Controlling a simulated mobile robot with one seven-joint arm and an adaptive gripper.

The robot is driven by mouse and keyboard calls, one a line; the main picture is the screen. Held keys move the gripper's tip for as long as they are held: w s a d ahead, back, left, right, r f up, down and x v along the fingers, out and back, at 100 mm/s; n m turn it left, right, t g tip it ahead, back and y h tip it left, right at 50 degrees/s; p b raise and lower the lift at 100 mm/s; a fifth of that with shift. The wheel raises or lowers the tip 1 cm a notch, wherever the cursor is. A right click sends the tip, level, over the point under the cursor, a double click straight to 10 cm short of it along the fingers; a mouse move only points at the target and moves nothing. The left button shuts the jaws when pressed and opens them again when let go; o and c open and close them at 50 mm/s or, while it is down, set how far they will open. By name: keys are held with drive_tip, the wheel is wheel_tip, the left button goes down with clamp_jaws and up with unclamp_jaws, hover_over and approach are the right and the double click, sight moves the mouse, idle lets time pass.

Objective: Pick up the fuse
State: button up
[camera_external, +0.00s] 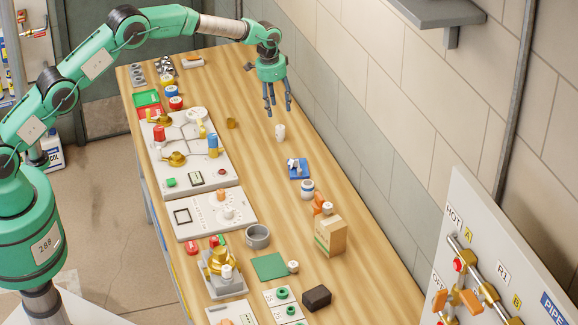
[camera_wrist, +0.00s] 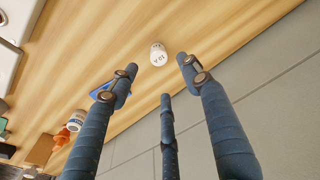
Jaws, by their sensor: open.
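The fuse (camera_external: 280,132) is a small white cylinder on the wooden bench, toward the wall side. In the wrist view the fuse (camera_wrist: 158,56) shows dark lettering that looks like "10 A" and lies just beyond my fingertips. My gripper (camera_external: 277,110) points down above the bench, a little behind the fuse in the external view. In the wrist view my gripper (camera_wrist: 158,72) has its fingers spread, with nothing between them. The fuse is apart from the fingers and fully visible.
A blue block (camera_external: 299,168) with white pieces, a white jar (camera_external: 307,190) and a cardboard box (camera_external: 330,235) stand nearer the front. A panel with brass valves (camera_external: 190,150) lies left, with a small brass piece (camera_external: 231,123) nearby. The wall (camera_external: 340,130) borders the bench's right edge.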

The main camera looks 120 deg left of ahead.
sight(280, 127)
drive_tip(key=shift+w+a+f, duration=0.15)
drive_tip(key=shift+f, duration=1.2)
drive_tip(key=shift+w+a+f, duration=0.1)
drive_tip(key=shift+f, duration=1.25)
drive_tip(key=shift+f, duration=0.1)
drive_tip(key=shift+w+a+f, duration=0.1)
drive_tip(key=shift+w+f, duration=0.05)
drive_tip(key=shift+f, duration=1.1)
drive_tip(key=shift+w+f, duration=0.1)
drive_tip(key=shift+f, duration=1.1)
clamp_jaws()
drive_tip(key=shift+r, duration=0.1)
drive_tip(key=shift+r, duration=1.65)
drive_tip(key=s+d+r, duration=0.1)
drive_tip(key=s+d, duration=0.7)
drive_tip(key=d, duration=0.5)
drive_tip(key=shift+s+d+r, duration=0.15)
drive_tip(key=shift+s+r, duration=0.1)
drive_tip(key=shift+s, duration=0.1)
